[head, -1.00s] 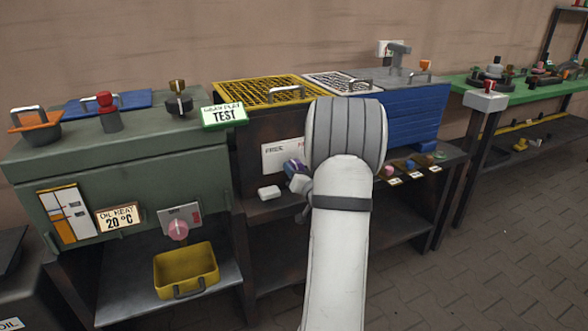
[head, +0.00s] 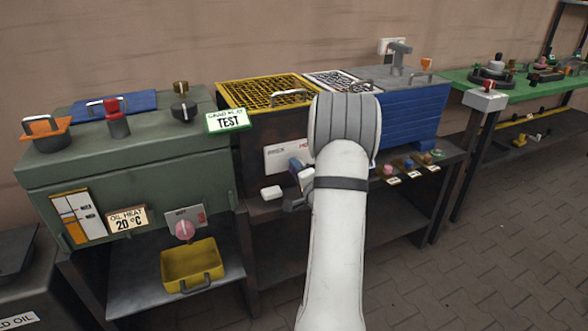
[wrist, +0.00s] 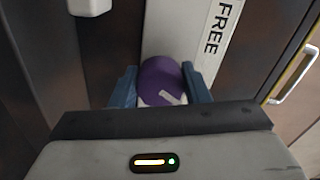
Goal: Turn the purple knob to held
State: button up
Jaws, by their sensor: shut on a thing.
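The purple knob (wrist: 160,80) sits between the two blue fingers of my gripper (wrist: 162,90) in the wrist view, with a finger against each side. A white pointer mark shows on its lower part, slanting down to the right. The white label plate (wrist: 205,50) behind it reads FREE; the other word is out of the wrist view. In the head view the plate (head: 285,156) shows on the dark cabinet, with red letters partly hidden by my arm. My gripper (head: 302,172) is there too, and the knob is hidden behind it.
A white block (head: 271,193) sticks out just left of my gripper. Several small coloured knobs (head: 408,165) with tags line the ledge to the right. A pink knob (head: 184,230) and yellow bin (head: 190,267) are at lower left. Floor at right is clear.

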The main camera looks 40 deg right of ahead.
jog(key=shift+w+r+m, duration=0.1)
jog(key=shift+r+m, duration=0.15)
jog(key=shift+m, duration=0.45)
jog(key=shift+p, duration=0.35)
jog(key=o, duration=1)
jog(key=shift+f, duration=0.15)
jog(key=p+v, duration=0.1)
jog(key=v, duration=0.7)
